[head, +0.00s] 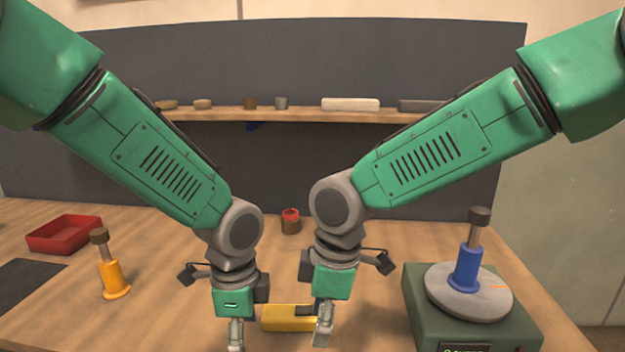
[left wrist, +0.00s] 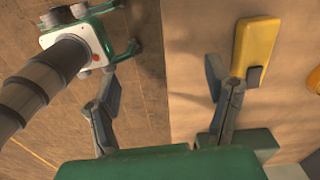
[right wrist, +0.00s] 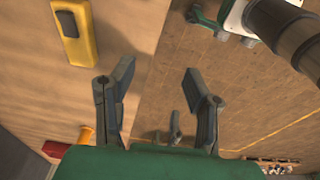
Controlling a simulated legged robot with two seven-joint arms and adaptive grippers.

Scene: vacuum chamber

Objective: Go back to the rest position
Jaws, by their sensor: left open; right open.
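My left gripper (head: 236,340) hangs downward at the bottom middle of the head view. In the left wrist view its two fingers (left wrist: 163,105) stand apart with nothing between them. My right gripper (head: 323,338) hangs just to its right, also pointing down. In the right wrist view its fingers (right wrist: 158,88) are apart and empty. The fingertips are small or partly cut off in the head view. A yellow block with a dark piece (head: 288,318) lies on the table between the two grippers, and it also shows in both wrist views (left wrist: 255,45) (right wrist: 74,30).
The green box (head: 415,310) at right carries a grey disc (head: 490,305) and blue post (head: 466,268). A yellow post (head: 112,278) and red tray (head: 62,235) stand left. A red-topped cylinder (head: 290,222) stands behind; a shelf (head: 300,115) crosses the back.

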